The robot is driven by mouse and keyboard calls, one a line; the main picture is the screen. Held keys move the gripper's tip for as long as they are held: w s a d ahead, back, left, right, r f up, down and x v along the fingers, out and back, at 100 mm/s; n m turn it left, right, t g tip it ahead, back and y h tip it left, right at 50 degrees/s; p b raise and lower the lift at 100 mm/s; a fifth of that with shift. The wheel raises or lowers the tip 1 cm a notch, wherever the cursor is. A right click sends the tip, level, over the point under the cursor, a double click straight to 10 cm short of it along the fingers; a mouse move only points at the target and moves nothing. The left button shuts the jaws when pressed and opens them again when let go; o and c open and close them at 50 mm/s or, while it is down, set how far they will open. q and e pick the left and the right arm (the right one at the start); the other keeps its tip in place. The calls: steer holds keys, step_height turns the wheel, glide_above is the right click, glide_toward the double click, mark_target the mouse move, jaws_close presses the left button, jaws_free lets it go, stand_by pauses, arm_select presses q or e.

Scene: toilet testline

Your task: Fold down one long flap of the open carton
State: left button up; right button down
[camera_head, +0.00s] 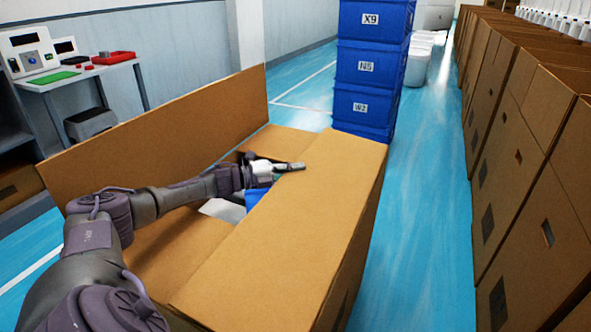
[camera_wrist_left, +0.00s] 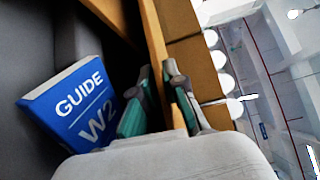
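The open brown carton fills the middle of the head view. Its left long flap (camera_head: 165,125) stands up. My left arm reaches across the opening, and my left gripper (camera_head: 290,167) is at the right flap's inner edge. In the left wrist view, the fingers of my left gripper (camera_wrist_left: 158,90) lie close on both sides of a cardboard edge (camera_wrist_left: 156,35) and look shut on it. A blue item marked GUIDE W2 (camera_wrist_left: 80,105) shows beside them. My right gripper is not in view.
Stacked blue crates (camera_head: 370,70) stand just behind the carton. A row of brown boxes (camera_head: 525,160) lines the right side, with a clear blue floor aisle (camera_head: 425,220) between. A small table (camera_head: 75,78) with devices and a red tray stands at the back left.

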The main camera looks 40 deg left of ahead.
arm_select(q)
steer(key=o, duration=0.4)
step_height(320, 180, down, 2)
steer(key=shift+s+f, duration=0.1)
